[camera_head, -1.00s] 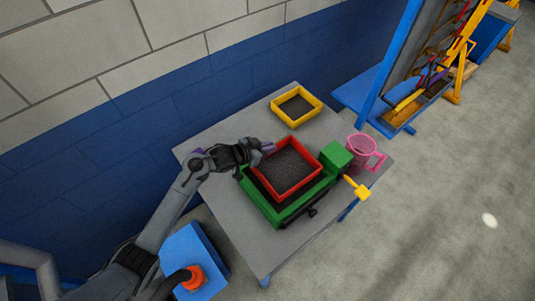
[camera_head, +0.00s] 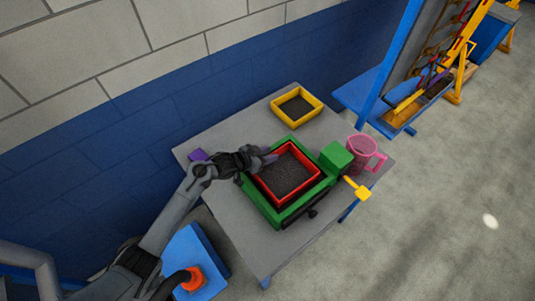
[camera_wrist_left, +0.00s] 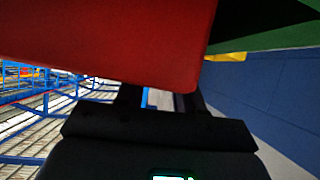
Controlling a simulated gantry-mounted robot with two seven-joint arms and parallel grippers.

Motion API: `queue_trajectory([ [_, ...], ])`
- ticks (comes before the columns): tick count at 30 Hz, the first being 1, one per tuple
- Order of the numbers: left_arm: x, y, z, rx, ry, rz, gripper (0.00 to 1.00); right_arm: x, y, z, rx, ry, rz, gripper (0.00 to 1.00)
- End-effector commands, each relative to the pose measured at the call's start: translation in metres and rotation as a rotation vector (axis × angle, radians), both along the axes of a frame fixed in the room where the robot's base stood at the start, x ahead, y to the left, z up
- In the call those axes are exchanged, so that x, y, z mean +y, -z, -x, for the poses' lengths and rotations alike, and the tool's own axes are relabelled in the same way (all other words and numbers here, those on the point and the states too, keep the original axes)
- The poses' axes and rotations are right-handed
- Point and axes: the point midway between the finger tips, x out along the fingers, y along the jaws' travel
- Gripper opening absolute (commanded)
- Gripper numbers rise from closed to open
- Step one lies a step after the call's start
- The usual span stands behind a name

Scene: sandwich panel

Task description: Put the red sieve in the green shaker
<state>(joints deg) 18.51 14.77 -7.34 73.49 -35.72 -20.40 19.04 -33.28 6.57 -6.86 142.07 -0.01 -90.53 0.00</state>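The red sieve (camera_head: 262,188), a square frame with a dark mesh, sits inside the green shaker (camera_head: 262,207) on the table, roughly level with its walls. Whether it rests fully on the shaker's bottom cannot be told. My left gripper (camera_head: 268,158) is at the sieve's upper-left corner and appears shut on its rim. In the left wrist view the red sieve wall (camera_wrist_left: 110,45) fills the top, right in front of the dark fingers, and part of the green shaker (camera_wrist_left: 270,38) shows at the upper right. The fingertips are hidden there. My right gripper is not in view.
A yellow sieve (camera_head: 297,107) lies at the back of the grey table (camera_head: 230,225). A pink mug (camera_head: 363,152) stands right of the shaker, beside its yellow handle (camera_head: 357,188). A purple item (camera_head: 198,155) lies at the left table edge. A blue box with an orange button (camera_head: 195,279) stands lower left.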

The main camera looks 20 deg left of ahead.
Motion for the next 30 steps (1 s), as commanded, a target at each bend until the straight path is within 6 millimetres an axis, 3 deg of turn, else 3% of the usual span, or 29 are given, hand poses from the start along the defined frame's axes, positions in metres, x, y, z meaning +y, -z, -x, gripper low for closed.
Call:
queue_trajectory([
  [11,0.007,-0.007,0.010,0.000,-0.001,0.000,0.37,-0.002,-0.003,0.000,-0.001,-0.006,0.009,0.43],
  [24,0.042,-0.043,0.067,0.000,0.000,-0.002,0.37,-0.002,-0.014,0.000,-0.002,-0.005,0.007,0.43],
  [30,0.052,-0.054,0.084,-0.001,0.000,-0.001,0.37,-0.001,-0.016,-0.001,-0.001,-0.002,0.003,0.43],
])
